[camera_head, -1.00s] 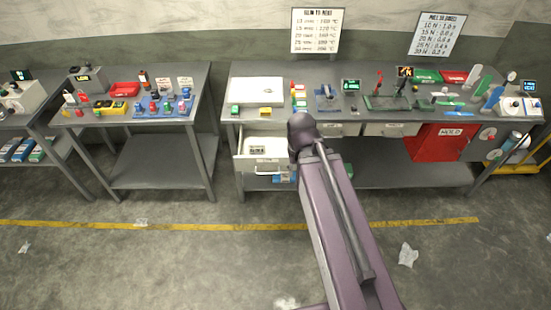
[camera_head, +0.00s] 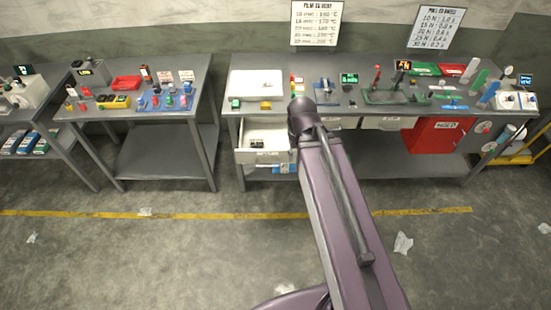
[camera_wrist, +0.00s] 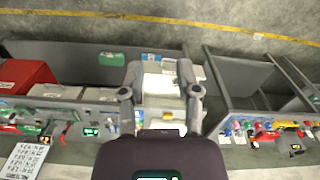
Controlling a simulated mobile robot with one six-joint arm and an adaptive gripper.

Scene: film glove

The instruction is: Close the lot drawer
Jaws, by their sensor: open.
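The lot drawer (camera_head: 263,156) is pulled out from under the left end of the right-hand bench in the head view. Its pale tray is open at the top, with a small dark-marked item or label inside. My arm passes just right of it and hides its right edge. In the wrist view my gripper (camera_wrist: 161,72) is open and empty, its two fingers spread apart. A pale drawer-like shape (camera_wrist: 161,85) shows between and beyond the fingers; contact cannot be told. In the head view my gripper is not clearly seen.
The bench top (camera_head: 345,112) holds a white tray (camera_head: 256,84), small coloured parts and tools. A red box (camera_head: 437,134) sits under its right part. Another bench (camera_head: 185,120) stands to the left across a gap. The floor in front is mostly clear, with scraps of litter.

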